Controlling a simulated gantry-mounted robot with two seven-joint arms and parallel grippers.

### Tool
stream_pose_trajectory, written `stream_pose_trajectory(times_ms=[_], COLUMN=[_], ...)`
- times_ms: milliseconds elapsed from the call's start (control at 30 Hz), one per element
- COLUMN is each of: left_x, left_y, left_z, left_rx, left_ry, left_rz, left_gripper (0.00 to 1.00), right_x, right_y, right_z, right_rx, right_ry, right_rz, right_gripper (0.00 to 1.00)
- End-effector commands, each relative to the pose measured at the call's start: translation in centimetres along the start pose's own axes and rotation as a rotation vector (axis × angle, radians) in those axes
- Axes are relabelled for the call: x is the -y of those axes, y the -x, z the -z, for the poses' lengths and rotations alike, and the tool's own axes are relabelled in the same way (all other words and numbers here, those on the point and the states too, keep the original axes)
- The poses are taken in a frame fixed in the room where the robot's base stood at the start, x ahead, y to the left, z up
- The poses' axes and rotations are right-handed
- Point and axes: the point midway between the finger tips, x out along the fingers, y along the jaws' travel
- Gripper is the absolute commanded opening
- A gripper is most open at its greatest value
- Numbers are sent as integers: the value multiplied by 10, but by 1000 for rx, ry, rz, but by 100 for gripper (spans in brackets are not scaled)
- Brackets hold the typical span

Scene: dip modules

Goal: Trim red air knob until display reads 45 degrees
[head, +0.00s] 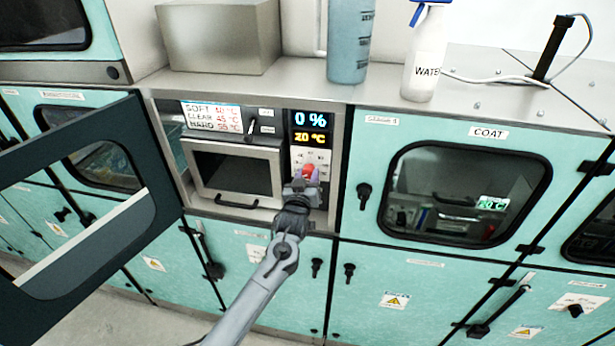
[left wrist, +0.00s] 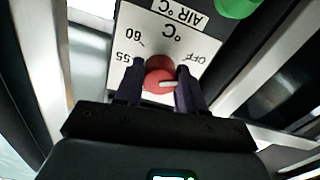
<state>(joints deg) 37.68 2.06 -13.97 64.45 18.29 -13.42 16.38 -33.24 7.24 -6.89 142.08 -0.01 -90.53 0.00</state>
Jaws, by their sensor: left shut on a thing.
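The red air knob (head: 308,171) is on a white dial plate below the display. The display (head: 310,128) reads 0 % in blue and what looks like 20 °C in amber. My right gripper is not in view.
A card (head: 212,116) lists SOFT, CLEAR and HARD temperatures. A small oven-like door (head: 236,172) is left of the dial. A large dark-framed door (head: 85,200) stands open at left. A blue beaker (head: 349,45) and white bottle (head: 426,55) stand on top.

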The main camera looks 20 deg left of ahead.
Motion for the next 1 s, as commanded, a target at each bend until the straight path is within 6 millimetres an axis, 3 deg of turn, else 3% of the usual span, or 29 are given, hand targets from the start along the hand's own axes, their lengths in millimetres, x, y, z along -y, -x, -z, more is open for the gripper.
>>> stream_pose_trajectory(times_ms=[1000], left_x=[6], left_y=[0], left_z=[-4], left_rx=[14], left_ry=[-916], left_rz=[0], left_gripper=[9], right_x=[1], right_y=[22], right_z=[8], right_rx=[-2], right_ry=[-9], right_rz=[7], right_gripper=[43])
